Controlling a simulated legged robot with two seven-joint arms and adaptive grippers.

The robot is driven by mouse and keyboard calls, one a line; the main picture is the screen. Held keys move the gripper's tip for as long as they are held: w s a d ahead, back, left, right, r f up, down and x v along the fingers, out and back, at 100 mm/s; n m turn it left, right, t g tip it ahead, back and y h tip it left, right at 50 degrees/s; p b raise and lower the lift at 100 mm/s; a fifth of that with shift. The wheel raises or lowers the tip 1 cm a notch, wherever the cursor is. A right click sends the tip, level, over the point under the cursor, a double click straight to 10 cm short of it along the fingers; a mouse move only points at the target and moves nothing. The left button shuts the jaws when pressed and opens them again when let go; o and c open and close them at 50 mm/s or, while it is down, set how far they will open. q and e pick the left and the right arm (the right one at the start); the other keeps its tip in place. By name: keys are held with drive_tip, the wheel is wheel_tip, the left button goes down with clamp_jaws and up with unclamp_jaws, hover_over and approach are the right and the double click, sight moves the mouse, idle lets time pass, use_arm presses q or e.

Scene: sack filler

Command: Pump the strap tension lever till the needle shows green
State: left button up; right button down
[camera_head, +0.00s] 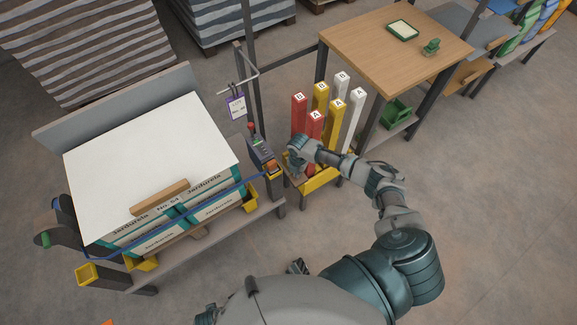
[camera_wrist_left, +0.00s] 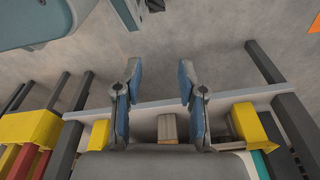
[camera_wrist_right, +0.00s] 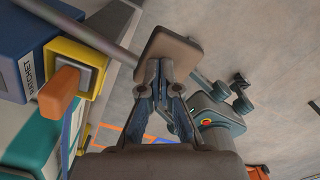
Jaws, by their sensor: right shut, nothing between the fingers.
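The strap tension unit (camera_head: 262,152) stands at the right end of the bench, beside the strapped stack. In the right wrist view its blue housing marked RATCHET (camera_wrist_right: 30,70) is at the left, with an orange lever (camera_wrist_right: 58,93) on a yellow block. The lever also shows in the head view (camera_head: 271,165). The needle is too small to read. My right gripper (camera_head: 294,164) is shut and empty, just right of the unit; in the right wrist view its fingertips (camera_wrist_right: 160,68) are apart from the lever, before a brown pad (camera_wrist_right: 172,48). My left gripper (camera_wrist_left: 161,75) is open and empty.
A yellow tray stand (camera_head: 322,180) with upright red, yellow and white posts is beside my right gripper. A wooden table (camera_head: 385,50) is behind. The floor at right is clear.

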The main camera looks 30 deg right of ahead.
wheel_tip(320, 180, up, 4)
drive_tip(key=p, duration=0.3)
drive_tip(key=shift+r, duration=0.15)
use_arm(q)
drive_tip(key=s+a+f, duration=0.1)
drive_tip(key=s+f, duration=0.5)
drive_tip(key=s, duration=0.1)
drive_tip(key=shift+a, duration=0.15)
drive_tip(key=shift+s+g, duration=0.1)
drive_tip(key=shift+g, duration=0.2)
